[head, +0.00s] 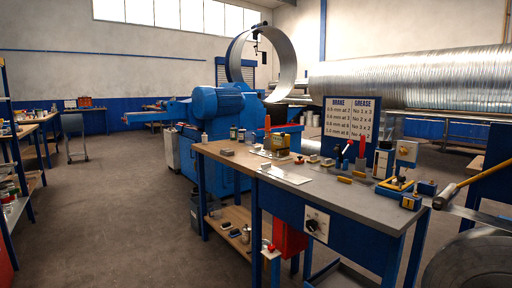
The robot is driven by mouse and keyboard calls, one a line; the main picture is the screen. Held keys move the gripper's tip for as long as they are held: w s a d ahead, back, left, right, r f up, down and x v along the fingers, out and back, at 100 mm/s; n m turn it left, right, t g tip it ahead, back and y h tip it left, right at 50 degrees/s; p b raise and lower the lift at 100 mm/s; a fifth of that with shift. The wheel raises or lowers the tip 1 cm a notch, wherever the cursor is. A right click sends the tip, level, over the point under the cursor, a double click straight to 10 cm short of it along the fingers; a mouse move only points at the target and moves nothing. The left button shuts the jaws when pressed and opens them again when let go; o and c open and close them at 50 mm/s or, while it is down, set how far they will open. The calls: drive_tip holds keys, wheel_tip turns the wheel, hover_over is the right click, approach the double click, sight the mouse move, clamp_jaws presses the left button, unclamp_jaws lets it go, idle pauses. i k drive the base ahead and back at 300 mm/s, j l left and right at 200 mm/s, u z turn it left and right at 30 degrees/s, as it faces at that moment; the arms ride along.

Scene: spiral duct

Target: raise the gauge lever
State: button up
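No part is clearly marked as the gauge lever, so I cannot tell which one it is. Two red-handled levers (362,147) stand up, slightly tilted, on the right half of the workbench (345,200), in front of a sign. A small red knob (268,244) shows low at the bench's front. A white dial plate (317,224) is on the bench's blue front. My gripper is not in view.
A sign headed BRAKE and GREASE (351,118) stands on the bench among small blocks and fixtures. Behind are a blue machine (215,105) with a large metal ring (285,60) and a long spiral duct (410,80). The floor (110,215) at left is clear.

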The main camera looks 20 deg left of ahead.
sight(283, 134)
drive_tip(key=u, duration=0.6)
drive_tip(key=i+j+z, duration=0.1)
drive_tip(key=i+j, duration=1.8)
drive_tip(key=i, duration=0.15)
